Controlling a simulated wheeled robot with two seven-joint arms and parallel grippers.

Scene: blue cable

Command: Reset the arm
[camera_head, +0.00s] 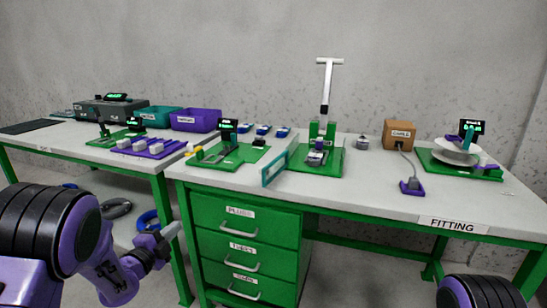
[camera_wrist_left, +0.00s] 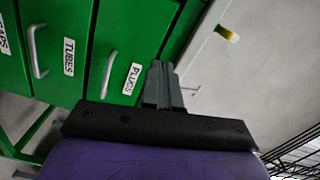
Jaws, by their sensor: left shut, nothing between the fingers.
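My left arm comes in from the left, and its gripper (camera_head: 172,232) hangs in front of the green drawer unit, below the table top. In the left wrist view the fingers (camera_wrist_left: 158,80) are together and empty, pointing toward the drawers labelled PLUGS and TUBES. Only a rounded part of my right arm shows at the bottom right of the head view; its gripper is out of sight. A blue cable coil (camera_head: 148,220) lies low, behind the left gripper and partly hidden by it.
A white-topped bench (camera_head: 330,193) carries green fixtures, a tall press (camera_head: 325,100), a brown box (camera_head: 398,134) and a white reel (camera_head: 456,152). A second table (camera_head: 60,137) at left holds teal and purple bins. A grey coil (camera_head: 117,208) lies beside the blue one.

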